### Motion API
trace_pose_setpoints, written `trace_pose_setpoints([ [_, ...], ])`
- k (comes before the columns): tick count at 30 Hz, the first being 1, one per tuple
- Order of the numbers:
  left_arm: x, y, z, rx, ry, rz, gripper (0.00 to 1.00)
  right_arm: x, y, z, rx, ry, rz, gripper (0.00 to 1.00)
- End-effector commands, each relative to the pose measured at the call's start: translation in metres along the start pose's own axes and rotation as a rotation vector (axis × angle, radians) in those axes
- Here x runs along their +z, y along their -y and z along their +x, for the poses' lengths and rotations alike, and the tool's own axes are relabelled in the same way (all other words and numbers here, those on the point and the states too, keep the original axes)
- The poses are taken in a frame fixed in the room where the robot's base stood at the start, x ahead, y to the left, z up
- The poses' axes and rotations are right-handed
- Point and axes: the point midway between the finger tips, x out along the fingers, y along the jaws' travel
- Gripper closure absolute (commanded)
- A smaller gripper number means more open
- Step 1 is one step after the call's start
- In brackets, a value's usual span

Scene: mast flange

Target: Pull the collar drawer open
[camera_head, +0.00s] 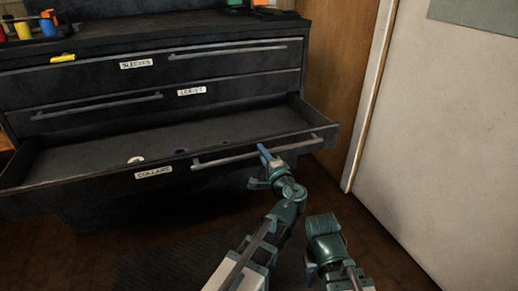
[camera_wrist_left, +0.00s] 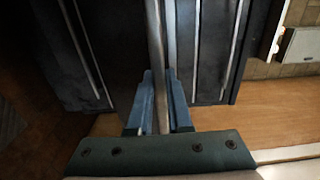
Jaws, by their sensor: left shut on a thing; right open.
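The dark collar drawer (camera_head: 80,184), labelled COLLARS, is the lowest of the labelled drawers and stands well open, its inside showing. Its long metal bar handle (camera_head: 225,159) runs along the right part of the front. My left gripper (camera_head: 266,154) is shut on this handle near its middle. In the left wrist view the handle bar (camera_wrist_left: 156,60) passes between the blue fingers of the left gripper (camera_wrist_left: 160,105). My right gripper (camera_head: 323,228) is low in front of the drawer, apart from it and empty; its fingertips are hard to make out.
A white ring (camera_head: 136,160) and small purple and green pieces lie in the open drawer. The drawers labelled LEAVES (camera_head: 192,92) and SLEEVES (camera_head: 136,64) above are shut. A yellow object (camera_head: 62,58) lies at the cabinet's top edge. A pale panel (camera_head: 445,130) stands at right.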

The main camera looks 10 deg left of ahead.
Motion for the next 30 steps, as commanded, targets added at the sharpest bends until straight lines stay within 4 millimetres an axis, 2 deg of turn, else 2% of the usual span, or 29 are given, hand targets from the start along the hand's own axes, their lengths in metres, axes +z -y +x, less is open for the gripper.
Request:
trace_pose_setpoints([
  [6,-0.0002,-0.0003,-0.0085,0.001,-0.001,-0.001,1.00,-0.0001,0.0000,0.0001,0.000,0.000,0.000,0.50],
  [18,-0.0004,-0.0004,-0.0092,0.001,0.000,-0.001,1.00,0.0000,0.0000,0.0001,0.000,0.000,0.000,0.50],
  [19,-0.0004,-0.0004,-0.0092,0.001,0.000,-0.001,0.79,0.0000,0.0000,0.0001,0.000,0.000,0.000,0.50],
  [23,-0.0003,-0.0003,-0.0091,0.001,0.000,-0.001,0.56,0.0000,0.0000,0.0001,0.000,0.000,0.000,0.50],
  [24,-0.0004,-0.0002,-0.0091,0.001,0.000,0.000,0.53,0.0000,0.0000,0.0001,0.000,0.000,0.000,0.50],
  [30,-0.0003,-0.0001,-0.0089,0.000,0.000,0.000,0.53,0.0000,0.0000,0.0000,0.000,0.000,0.000,0.50],
])
